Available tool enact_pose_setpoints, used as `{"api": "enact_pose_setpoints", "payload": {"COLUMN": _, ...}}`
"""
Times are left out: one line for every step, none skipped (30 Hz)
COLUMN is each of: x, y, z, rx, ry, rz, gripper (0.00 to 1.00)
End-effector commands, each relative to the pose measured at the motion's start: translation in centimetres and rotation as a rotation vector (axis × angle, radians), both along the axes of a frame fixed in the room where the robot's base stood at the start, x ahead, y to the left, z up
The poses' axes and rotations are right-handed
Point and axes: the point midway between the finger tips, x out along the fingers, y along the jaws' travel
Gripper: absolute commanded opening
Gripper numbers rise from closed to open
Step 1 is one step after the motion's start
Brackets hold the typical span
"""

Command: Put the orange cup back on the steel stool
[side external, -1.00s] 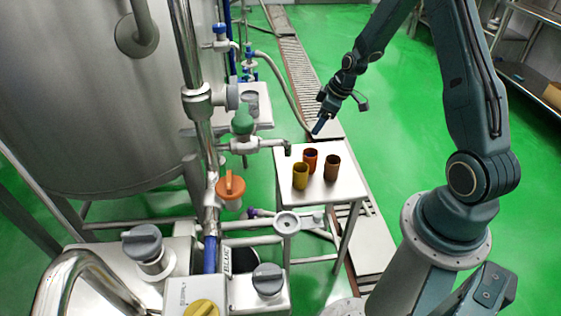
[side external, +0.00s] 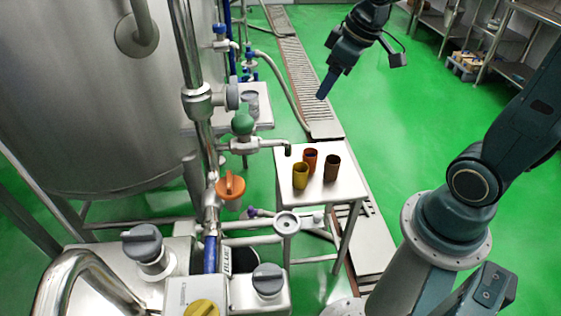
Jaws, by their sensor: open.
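The orange cup (side external: 310,157) stands upright on the steel stool (side external: 328,193), at the back of a small group. A yellow cup (side external: 300,176) stands in front of it to the left, and a brown cup (side external: 332,168) to the right. The yellow cup hides part of the orange cup's lower side. My gripper (side external: 322,96) is open and empty. It hangs in the air above and behind the stool in the picture, apart from all the cups.
A tap pipe with a green handle (side external: 243,121) reaches to the stool's left back edge. A large steel tank (side external: 100,100) and valves fill the left. Green floor is clear to the right.

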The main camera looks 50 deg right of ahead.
Motion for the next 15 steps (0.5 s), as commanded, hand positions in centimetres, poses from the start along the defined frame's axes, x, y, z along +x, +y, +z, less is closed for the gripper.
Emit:
{"api": "enact_pose_setpoints", "payload": {"x": -1.0, "y": 0.7, "z": 0.9, "rx": 0.000, "ry": -0.013, "rz": -0.008, "gripper": 0.68}}
{"api": "enact_pose_setpoints", "payload": {"x": -1.6, "y": 1.0, "z": 1.2, "rx": 0.001, "ry": -0.016, "rz": -0.017, "gripper": 0.68}}
{"api": "enact_pose_setpoints", "payload": {"x": -2.3, "y": 1.5, "z": 1.7, "rx": 0.004, "ry": -0.022, "rz": -0.027, "gripper": 0.68}}
{"api": "enact_pose_setpoints", "payload": {"x": -2.9, "y": 1.8, "z": 2.0, "rx": 0.005, "ry": -0.025, "rz": -0.034, "gripper": 0.68}}
{"api": "enact_pose_setpoints", "payload": {"x": -3.5, "y": 2.1, "z": 2.3, "rx": 0.008, "ry": -0.030, "rz": -0.042, "gripper": 0.68}}
{"api": "enact_pose_setpoints", "payload": {"x": -4.3, "y": 2.5, "z": 2.7, "rx": 0.011, "ry": -0.035, "rz": -0.053, "gripper": 0.68}}
{"api": "enact_pose_setpoints", "payload": {"x": -4.9, "y": 2.7, "z": 2.9, "rx": 0.014, "ry": -0.040, "rz": -0.063, "gripper": 0.68}}
{"api": "enact_pose_setpoints", "payload": {"x": -5.5, "y": 3.0, "z": 3.2, "rx": 0.017, "ry": -0.044, "rz": -0.070, "gripper": 0.68}}
{"api": "enact_pose_setpoints", "payload": {"x": -6.3, "y": 3.3, "z": 3.5, "rx": 0.021, "ry": -0.050, "rz": -0.080, "gripper": 0.68}}
{"api": "enact_pose_setpoints", "payload": {"x": -7.0, "y": 3.5, "z": 3.7, "rx": 0.026, "ry": -0.054, "rz": -0.089, "gripper": 0.68}}
{"api": "enact_pose_setpoints", "payload": {"x": -7.6, "y": 3.8, "z": 3.9, "rx": 0.029, "ry": -0.058, "rz": -0.097, "gripper": 0.68}}
{"api": "enact_pose_setpoints", "payload": {"x": -8.4, "y": 4.0, "z": 4.1, "rx": 0.035, "ry": -0.065, "rz": -0.109, "gripper": 0.68}}
{"api": "enact_pose_setpoints", "payload": {"x": -9.0, "y": 4.2, "z": 4.2, "rx": 0.039, "ry": -0.068, "rz": -0.117, "gripper": 0.68}}
{"api": "enact_pose_setpoints", "payload": {"x": -9.6, "y": 4.4, "z": 4.3, "rx": 0.044, "ry": -0.072, "rz": -0.125, "gripper": 0.68}}
{"api": "enact_pose_setpoints", "payload": {"x": -10.3, "y": 4.6, "z": 4.5, "rx": 0.051, "ry": -0.077, "rz": -0.135, "gripper": 0.68}}
